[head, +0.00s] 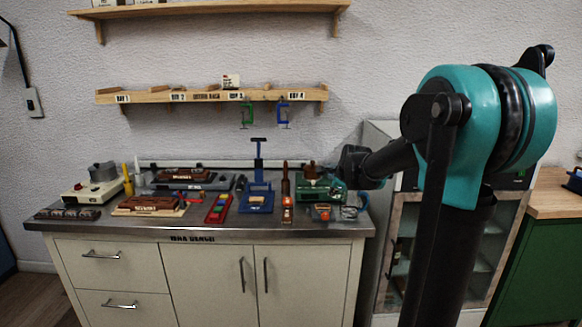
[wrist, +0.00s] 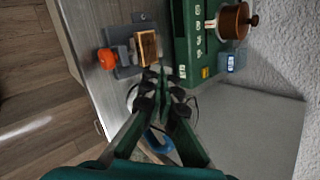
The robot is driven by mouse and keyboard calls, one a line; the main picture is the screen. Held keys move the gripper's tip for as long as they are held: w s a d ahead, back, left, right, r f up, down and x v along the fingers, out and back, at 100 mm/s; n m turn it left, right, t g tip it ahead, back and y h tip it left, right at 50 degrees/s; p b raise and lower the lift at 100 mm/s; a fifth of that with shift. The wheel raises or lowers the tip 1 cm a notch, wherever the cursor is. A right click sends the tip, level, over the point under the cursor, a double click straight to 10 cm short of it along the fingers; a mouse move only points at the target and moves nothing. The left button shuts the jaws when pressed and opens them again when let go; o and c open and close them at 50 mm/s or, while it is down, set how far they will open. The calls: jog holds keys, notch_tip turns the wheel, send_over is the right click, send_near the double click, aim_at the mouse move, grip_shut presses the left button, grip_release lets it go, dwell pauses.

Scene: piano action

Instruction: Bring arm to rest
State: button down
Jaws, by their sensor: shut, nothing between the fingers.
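My arm reaches in from the right in the head view, over the right end of the workbench (head: 330,228). In the wrist view my gripper (wrist: 166,82) has its fingertips together with nothing between them. It points down beside a green box-like unit (wrist: 190,45), which also shows in the head view (head: 313,188). The gripper's own fingers are hard to make out in the head view. A blue curved item (wrist: 156,142) shows partly behind the fingers; what it belongs to is hidden.
A grey fixture with a wooden block (wrist: 147,47) and an orange knob (wrist: 106,58) lie near the fingertips. A brown round knob (wrist: 234,20) stands by the green unit. Several tools crowd the bench. A wall rack (head: 210,96) hangs above; a glass cabinet (head: 400,235) stands right.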

jog(key=s+d+f+n+g, duration=0.1)
jog(key=s+f+n, duration=0.5)
jog(key=s, duration=0.5)
jog(key=s+d+f+n+g+h, duration=0.1)
jog(key=s+f+n, duration=0.4)
jog(key=s+n, duration=0.3)
jog(key=s+d+f+n+g, duration=0.2)
jog(key=s+f+n, duration=0.4)
jog(key=s, duration=0.9)
jog(key=shift+s+f+n+h, duration=0.2)
jog(key=shift+f+n+h, duration=0.1)
jog(key=shift+f+n, duration=0.1)
